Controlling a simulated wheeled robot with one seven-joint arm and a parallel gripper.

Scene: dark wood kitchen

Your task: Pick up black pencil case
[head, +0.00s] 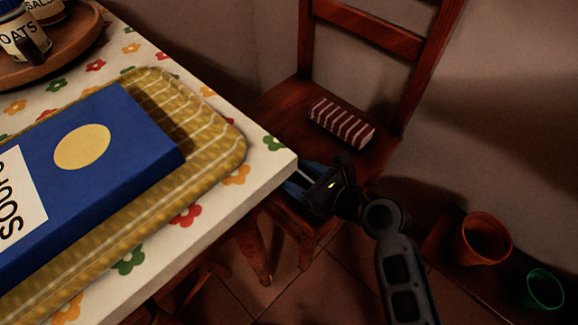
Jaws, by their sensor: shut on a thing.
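I see no black pencil case that I can clearly make out. My gripper (312,183) is just off the table's right corner, in front of the wooden chair's seat and lower than the tabletop in the picture. It is shut on a dark bluish thing (297,190), which is mostly hidden by the fingers and the table corner. I cannot tell what this thing is. A red and white striped block (342,123) lies on the chair seat, beyond my gripper and apart from it.
The flowered table (205,225) fills the left, with a woven tray (225,150) holding a big blue box (120,125). A round wooden tray (75,55) holds jars. The chair (285,100) stands against the wall. An orange pot (484,240) and green cup (545,288) are at lower right.

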